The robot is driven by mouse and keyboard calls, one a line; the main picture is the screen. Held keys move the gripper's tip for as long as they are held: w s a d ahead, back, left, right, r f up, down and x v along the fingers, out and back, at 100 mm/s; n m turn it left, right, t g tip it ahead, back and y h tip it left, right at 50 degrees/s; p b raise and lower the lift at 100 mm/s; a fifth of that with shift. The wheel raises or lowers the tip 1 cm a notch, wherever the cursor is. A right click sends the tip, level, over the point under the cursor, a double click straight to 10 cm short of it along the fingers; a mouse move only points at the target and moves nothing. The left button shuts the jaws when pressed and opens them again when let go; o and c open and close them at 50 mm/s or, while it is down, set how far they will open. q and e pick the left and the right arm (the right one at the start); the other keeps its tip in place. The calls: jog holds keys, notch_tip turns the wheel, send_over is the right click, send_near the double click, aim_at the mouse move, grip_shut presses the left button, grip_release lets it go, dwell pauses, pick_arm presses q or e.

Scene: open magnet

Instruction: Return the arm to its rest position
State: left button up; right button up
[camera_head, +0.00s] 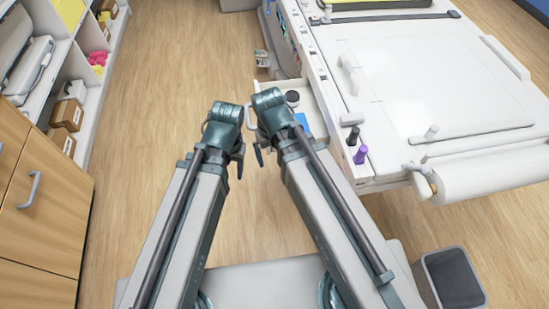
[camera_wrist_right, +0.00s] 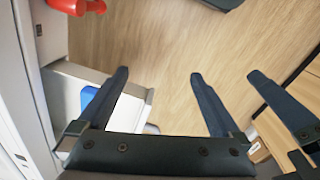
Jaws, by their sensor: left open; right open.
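My two arms reach forward side by side in the head view. My left gripper (camera_head: 238,158) and my right gripper (camera_head: 262,150) hang close together over the floor, mostly hidden behind their wrists. In the right wrist view my right gripper (camera_wrist_right: 159,73) has its fingers spread, with only floor and a drawer edge between them. The dark fingers of my left gripper (camera_wrist_right: 275,120) show at the right of that view, open and apart from my right gripper. Neither gripper is seen holding anything.
A white drawer (camera_head: 316,121) stands open beside my right wrist, holding a dark round item (camera_head: 292,97) and a blue item (camera_head: 301,119). A white worktable (camera_head: 400,75) is at right, a bin (camera_head: 452,280) at lower right. Wooden cabinets (camera_head: 45,205) stand left. Floor ahead is clear.

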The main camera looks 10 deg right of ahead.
jog(key=s, duration=0.2)
jog(key=s+a, duration=0.1)
jog(key=shift+s+a+n+g+h, duration=0.15)
jog(key=shift+s+n+g+h, duration=0.15)
jog(key=shift+s, duration=0.05)
pick_arm(q)
notch_tip(320, 180, up, 3)
jog(key=p, duration=0.3)
jog(key=shift+r, duration=0.15)
pick_arm(e)
notch_tip(320, 180, up, 3)
jog(key=shift+r, duration=0.2)
